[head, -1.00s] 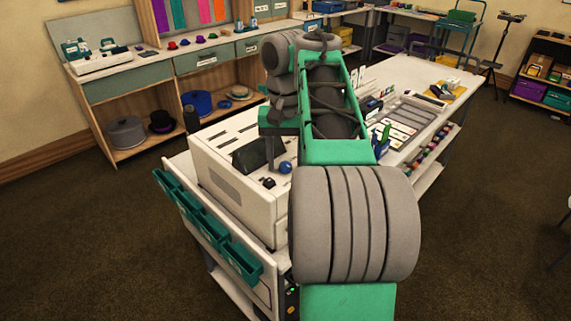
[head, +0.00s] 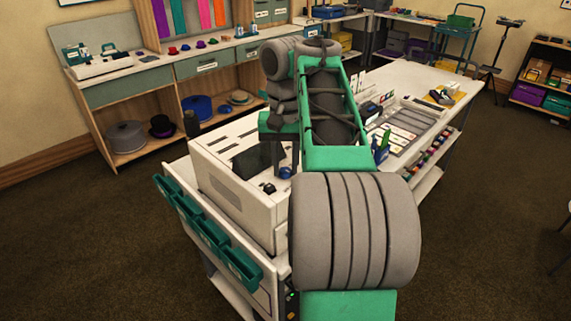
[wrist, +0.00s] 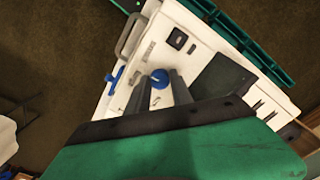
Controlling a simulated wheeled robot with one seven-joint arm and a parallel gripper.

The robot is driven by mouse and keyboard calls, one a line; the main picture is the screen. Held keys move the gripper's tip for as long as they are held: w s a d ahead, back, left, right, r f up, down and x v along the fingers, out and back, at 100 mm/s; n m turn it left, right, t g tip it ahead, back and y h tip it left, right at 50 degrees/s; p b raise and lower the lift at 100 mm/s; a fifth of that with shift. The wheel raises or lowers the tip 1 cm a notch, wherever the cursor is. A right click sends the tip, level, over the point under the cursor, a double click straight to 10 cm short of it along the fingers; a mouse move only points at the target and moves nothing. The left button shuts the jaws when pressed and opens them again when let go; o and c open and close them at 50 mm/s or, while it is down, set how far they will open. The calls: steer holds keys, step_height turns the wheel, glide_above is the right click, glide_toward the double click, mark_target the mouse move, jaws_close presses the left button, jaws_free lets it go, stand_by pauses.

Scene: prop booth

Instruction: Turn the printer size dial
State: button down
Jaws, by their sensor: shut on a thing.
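The printer (head: 225,185) is a white box on the workbench, with a dark screen (head: 250,160) on its top. The size dial (head: 285,172) is a small blue knob on the printer's top. It also shows in the wrist view (wrist: 159,77), between the tips of my two grey fingers. My gripper (head: 285,165) points down at it, and in the wrist view (wrist: 160,90) its fingers are closed around the dial's sides. My arm hides part of the printer's right side in the head view.
A black switch (wrist: 178,38) and a blue lever (wrist: 115,78) are near the dial. Green bins (head: 205,228) hang along the bench's near left side. Tools and cards (head: 405,125) lie on the bench beyond my arm. Open carpet surrounds the bench.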

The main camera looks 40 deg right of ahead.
mark_target(286, 170)
steer(key=n, duration=0.4)
steer(key=shift+n+b, duration=0.3)
steer(key=shift+n, duration=2.2)
steer(key=c, duration=1.1)
jaws_free()
step_height(286, 170, up, 8)
steer(key=p, duration=0.7)
